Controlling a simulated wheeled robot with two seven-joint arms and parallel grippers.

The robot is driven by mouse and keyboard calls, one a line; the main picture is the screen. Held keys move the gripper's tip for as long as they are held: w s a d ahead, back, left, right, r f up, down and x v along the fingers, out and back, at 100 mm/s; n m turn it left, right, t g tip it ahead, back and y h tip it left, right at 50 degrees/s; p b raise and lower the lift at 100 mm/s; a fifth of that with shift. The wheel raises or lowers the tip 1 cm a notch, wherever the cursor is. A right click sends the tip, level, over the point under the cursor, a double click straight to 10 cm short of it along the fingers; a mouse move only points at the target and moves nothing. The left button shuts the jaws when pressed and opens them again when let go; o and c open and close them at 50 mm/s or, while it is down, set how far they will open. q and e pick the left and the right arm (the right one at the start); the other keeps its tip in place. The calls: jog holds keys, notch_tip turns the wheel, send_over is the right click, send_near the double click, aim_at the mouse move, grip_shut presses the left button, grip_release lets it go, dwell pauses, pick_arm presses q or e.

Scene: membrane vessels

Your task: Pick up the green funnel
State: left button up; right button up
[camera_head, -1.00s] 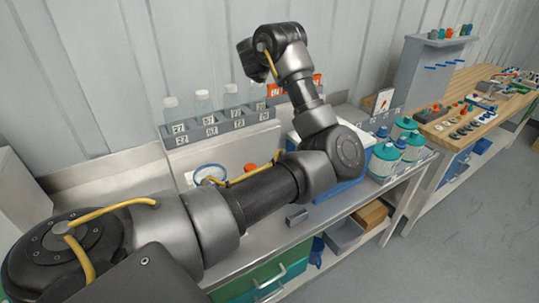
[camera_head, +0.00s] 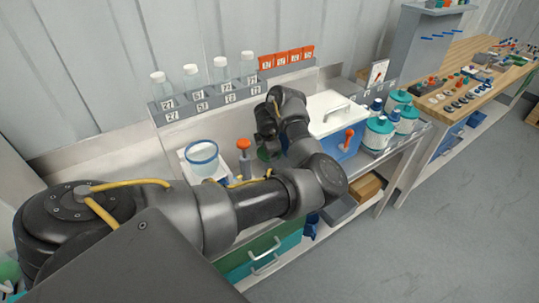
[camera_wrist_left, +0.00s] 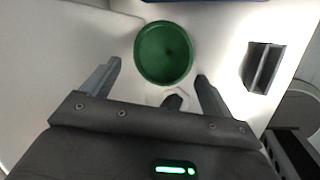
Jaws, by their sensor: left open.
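The green funnel (camera_wrist_left: 164,52) shows in the left wrist view as a round, wide-rimmed cup seen from above. In the head view a small part of the green funnel (camera_head: 266,155) shows beside my wrist, and the rest is hidden by my arm. My left gripper (camera_wrist_left: 158,72) is open, with one finger to each side below the funnel in the picture. The funnel lies ahead of the gap between the fingertips, and I see no grip on it. In the head view my left gripper (camera_head: 266,143) points down over the bench. My right gripper is not in view.
A blue-rimmed beaker (camera_head: 202,152) and an orange-topped item (camera_head: 244,158) stand left of the gripper. A white-lidded blue box (camera_head: 345,143) and teal-lidded jars (camera_head: 379,133) stand right. A bottle rack (camera_head: 208,102) runs behind. A grey slotted block (camera_wrist_left: 263,67) lies right of the funnel.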

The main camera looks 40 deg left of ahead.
pick_arm(q)
jog(key=shift+p+x, duration=0.7)
jog(key=shift+x, duration=2.15)
jog(key=shift+w+r, duration=0.1)
jog(key=shift+w, duration=0.05)
jog(key=shift+c, duration=0.5)
jog(key=c, duration=1.4)
jog(key=shift+d+r, duration=0.1)
grip_shut()
jog(key=shift+r, duration=0.15)
